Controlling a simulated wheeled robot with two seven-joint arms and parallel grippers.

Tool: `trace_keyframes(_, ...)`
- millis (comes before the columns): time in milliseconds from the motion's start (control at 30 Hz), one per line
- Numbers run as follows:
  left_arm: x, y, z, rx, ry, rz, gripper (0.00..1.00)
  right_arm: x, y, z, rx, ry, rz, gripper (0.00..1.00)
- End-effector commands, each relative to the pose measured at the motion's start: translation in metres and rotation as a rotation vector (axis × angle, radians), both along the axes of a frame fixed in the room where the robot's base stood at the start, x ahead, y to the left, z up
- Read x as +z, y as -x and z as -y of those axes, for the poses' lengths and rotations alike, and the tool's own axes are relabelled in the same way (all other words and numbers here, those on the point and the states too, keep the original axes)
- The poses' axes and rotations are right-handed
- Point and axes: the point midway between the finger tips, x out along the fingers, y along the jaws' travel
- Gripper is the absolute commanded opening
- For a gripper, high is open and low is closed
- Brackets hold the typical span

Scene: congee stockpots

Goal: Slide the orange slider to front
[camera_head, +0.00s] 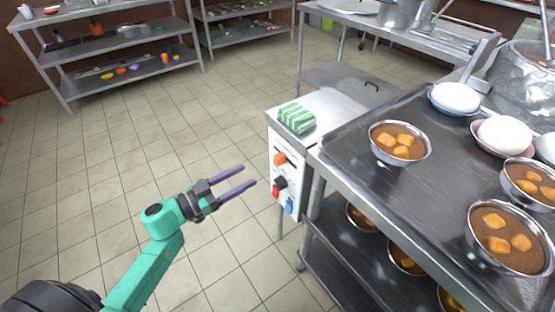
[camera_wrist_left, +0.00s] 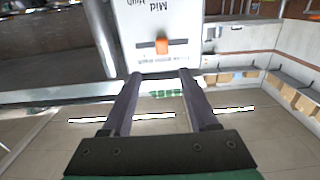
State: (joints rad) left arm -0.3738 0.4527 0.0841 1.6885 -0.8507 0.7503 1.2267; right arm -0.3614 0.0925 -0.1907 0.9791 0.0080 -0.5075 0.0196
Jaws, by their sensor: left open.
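The orange slider (camera_head: 280,158) sits in a slot near the top of a white control panel (camera_head: 288,182) on the side of a metal counter unit. In the left wrist view the orange slider (camera_wrist_left: 162,46) shows upright lettering upside down on the panel around it. My left gripper (camera_head: 249,175) is open and empty, left of the panel and a little lower than the slider in the head view. In the left wrist view its two dark fingers (camera_wrist_left: 160,75) point toward the panel, apart from the slider. My right gripper is not in view.
Below the slider are a red-and-black knob (camera_head: 280,187) and a blue part (camera_head: 289,206). A metal table (camera_head: 350,170) with bowls stands close on the right. Tiled floor is clear to the left.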

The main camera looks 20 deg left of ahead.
Motion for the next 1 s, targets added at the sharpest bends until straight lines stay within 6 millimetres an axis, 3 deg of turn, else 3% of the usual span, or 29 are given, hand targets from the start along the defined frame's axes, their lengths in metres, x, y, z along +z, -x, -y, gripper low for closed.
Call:
trace_keyframes(200, 0.0, -0.048, 0.038, 0.002, 0.005, 0.004, 0.6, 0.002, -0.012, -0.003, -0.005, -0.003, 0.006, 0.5)
trace_keyframes(400, 0.0, -0.079, 0.064, 0.004, 0.003, 0.002, 0.6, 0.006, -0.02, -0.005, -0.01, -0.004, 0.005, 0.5)
trace_keyframes(733, 0.0, -0.086, 0.071, 0.004, 0.002, -0.001, 0.6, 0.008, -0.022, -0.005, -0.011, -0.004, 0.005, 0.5)
trace_keyframes(767, 0.0, -0.086, 0.071, 0.004, 0.002, -0.001, 0.56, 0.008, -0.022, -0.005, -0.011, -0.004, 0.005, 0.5)
trace_keyframes(900, 0.0, -0.086, 0.071, 0.004, 0.002, -0.001, 0.03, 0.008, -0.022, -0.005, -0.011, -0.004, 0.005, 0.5)
trace_keyframes(1000, 0.0, -0.086, 0.07, 0.004, 0.002, -0.001, 0.0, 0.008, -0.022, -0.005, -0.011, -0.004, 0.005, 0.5)
